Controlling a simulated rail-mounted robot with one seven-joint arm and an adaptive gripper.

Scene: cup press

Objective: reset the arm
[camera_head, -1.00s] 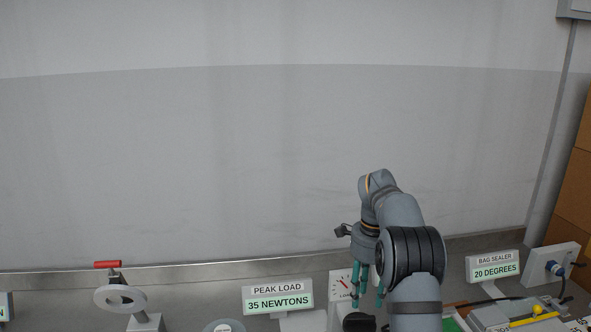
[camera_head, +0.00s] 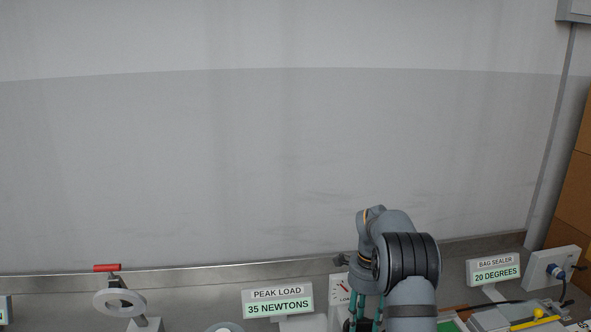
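My gripper (camera_head: 364,312) points down at the bottom of the view, with its teal fingers apart. The fingertips run close to the lower picture edge, and a dark object lies partly behind them. I see nothing held between the fingers, though the tips are hard to make out. My arm rises from the lower right and bends over above the gripper. The gripper is in front of a white dial panel (camera_head: 340,288), which it partly hides.
A sign (camera_head: 277,301) reading "PEAK LOAD 35 NEWTONS" stands left of my gripper. A grey wheel with a red handle (camera_head: 107,268) is at the far left. A "BAG SEALER 20 DEGREES" sign (camera_head: 493,270) and a white box (camera_head: 553,270) stand right. The space above is clear.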

